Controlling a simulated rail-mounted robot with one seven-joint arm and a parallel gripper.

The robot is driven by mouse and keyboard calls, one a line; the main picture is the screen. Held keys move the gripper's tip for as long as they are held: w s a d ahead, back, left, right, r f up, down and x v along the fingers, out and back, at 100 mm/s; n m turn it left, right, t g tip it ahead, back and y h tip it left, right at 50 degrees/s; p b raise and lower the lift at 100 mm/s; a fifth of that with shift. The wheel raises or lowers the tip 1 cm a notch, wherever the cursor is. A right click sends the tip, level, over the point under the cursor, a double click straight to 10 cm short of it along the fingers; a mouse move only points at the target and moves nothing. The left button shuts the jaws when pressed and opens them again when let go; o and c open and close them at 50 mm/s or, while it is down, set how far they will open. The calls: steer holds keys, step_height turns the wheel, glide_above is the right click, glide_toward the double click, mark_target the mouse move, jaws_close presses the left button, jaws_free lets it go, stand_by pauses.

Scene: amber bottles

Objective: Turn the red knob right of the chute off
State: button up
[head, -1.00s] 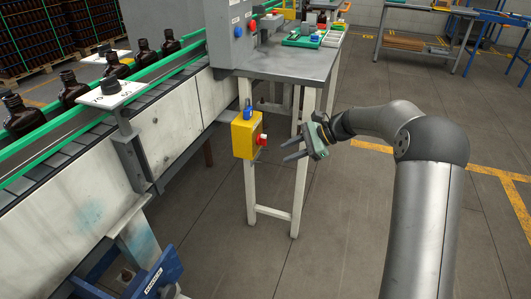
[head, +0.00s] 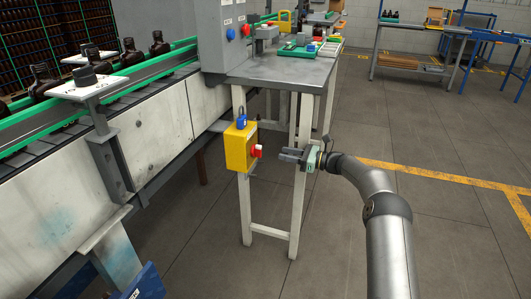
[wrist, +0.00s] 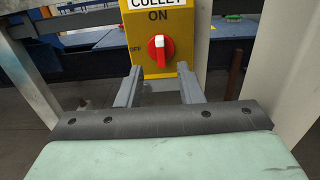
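The red knob (head: 256,151) sits on the front of a yellow switch box (head: 238,149) fixed to a white table leg. In the wrist view the knob (wrist: 160,47) has a white pointer mark at its top, towards the word ON; OFF is printed to its left. The label above is partly cut off and seems to read COLLET. My gripper (head: 281,154) is open and empty, facing the knob from the right in the head view. In the wrist view its fingertips (wrist: 159,70) lie either side of and slightly below the knob, apparently short of it. I cannot make out the chute.
A blue padlock (head: 241,121) sits on top of the box. A bench (head: 285,72) with a grey cabinet (head: 219,38) stands above it. The conveyor (head: 150,120) with amber bottles runs along the left.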

mark_target(261, 149)
steer(key=b+x, duration=0.1)
steer(key=x, duration=0.7)
steer(key=shift+a, duration=0.25)
jaws_close()
